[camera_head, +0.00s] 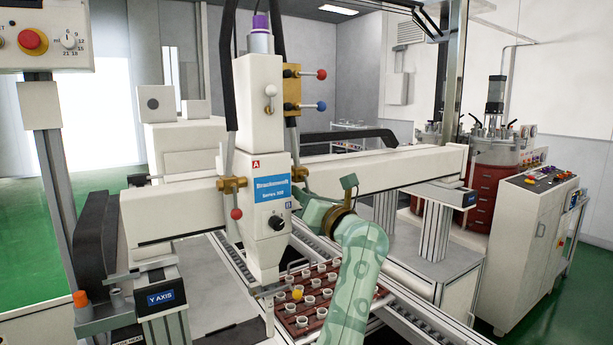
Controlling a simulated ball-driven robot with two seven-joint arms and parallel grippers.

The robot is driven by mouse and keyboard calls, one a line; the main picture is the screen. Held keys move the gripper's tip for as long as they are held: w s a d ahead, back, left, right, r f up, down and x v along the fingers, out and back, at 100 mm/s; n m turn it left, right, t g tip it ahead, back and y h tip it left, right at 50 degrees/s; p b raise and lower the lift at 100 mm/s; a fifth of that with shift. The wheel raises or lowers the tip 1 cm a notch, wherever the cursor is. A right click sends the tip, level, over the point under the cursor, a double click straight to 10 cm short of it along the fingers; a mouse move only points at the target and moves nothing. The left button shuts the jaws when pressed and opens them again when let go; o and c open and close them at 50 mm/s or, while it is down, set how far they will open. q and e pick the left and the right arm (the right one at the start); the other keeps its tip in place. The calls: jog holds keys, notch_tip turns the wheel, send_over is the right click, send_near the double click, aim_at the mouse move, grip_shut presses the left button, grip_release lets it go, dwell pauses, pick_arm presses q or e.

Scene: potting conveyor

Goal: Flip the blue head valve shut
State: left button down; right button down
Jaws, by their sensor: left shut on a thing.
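The white dispensing head (262,190) hangs over the tray, with a blue label plate on its front. A brass valve body (297,170) sits on its right side. Its lower end and any handle are hidden by my left gripper (302,206), which is at the head's lower right side. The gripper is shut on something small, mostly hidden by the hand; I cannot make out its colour. Higher up, a brass block carries a blue-knobbed lever (321,106) and a red-knobbed lever (321,74). My right gripper is not in view.
Below the head, a dark red tray (283,322) holds several white cups. A red-knobbed valve (236,213) is on the head's left side. The white gantry beam (400,172) runs behind the head. A control cabinet (525,240) stands at the right.

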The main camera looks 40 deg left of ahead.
pick_arm(q)
jog(key=shift+s+a+m+t+p, duration=0.1)
jog(key=shift+s+m+t+p, duration=0.15)
jog(key=shift+m+p, duration=0.7)
jog(key=shift+s+a+m+t+p, duration=0.15)
jog(key=shift+s+m+p, duration=0.1)
jog(key=shift+m+p, duration=0.65)
jog(key=c, duration=1.3)
grip_release()
jog(key=shift+w+f, duration=0.1)
